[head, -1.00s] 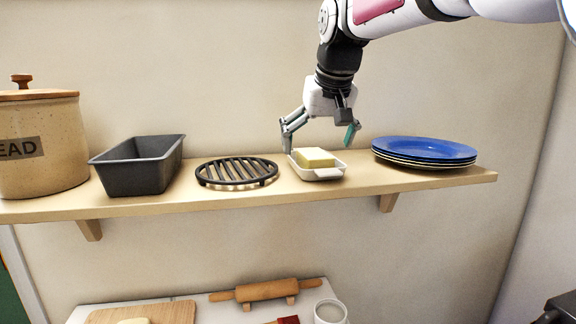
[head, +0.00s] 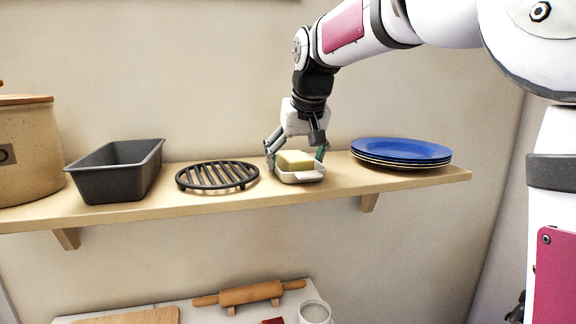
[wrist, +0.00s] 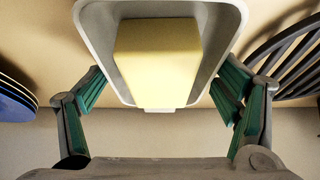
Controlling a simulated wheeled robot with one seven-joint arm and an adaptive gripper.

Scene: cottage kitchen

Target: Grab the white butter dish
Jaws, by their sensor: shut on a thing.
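The white butter dish (head: 302,177), with a yellow block of butter (head: 295,159) in it, sits upright on the wooden shelf between the black trivet and the blue plates. My gripper (head: 296,161) reaches down from above, shut on the dish, with one finger at its left side and the other at its right. In the wrist view the dish (wrist: 93,32) is at the top centre between the green-padded fingers (wrist: 162,92). The finger contact is partly hidden by the dish and butter. I cannot see any gap under the dish.
The black round trivet (head: 217,176) lies close left of the dish. A stack of blue plates (head: 402,149) is close on the right. A dark loaf tin (head: 115,172) and a bread crock (head: 28,155) stand further left. The shelf's front edge (head: 230,208) is just before the dish.

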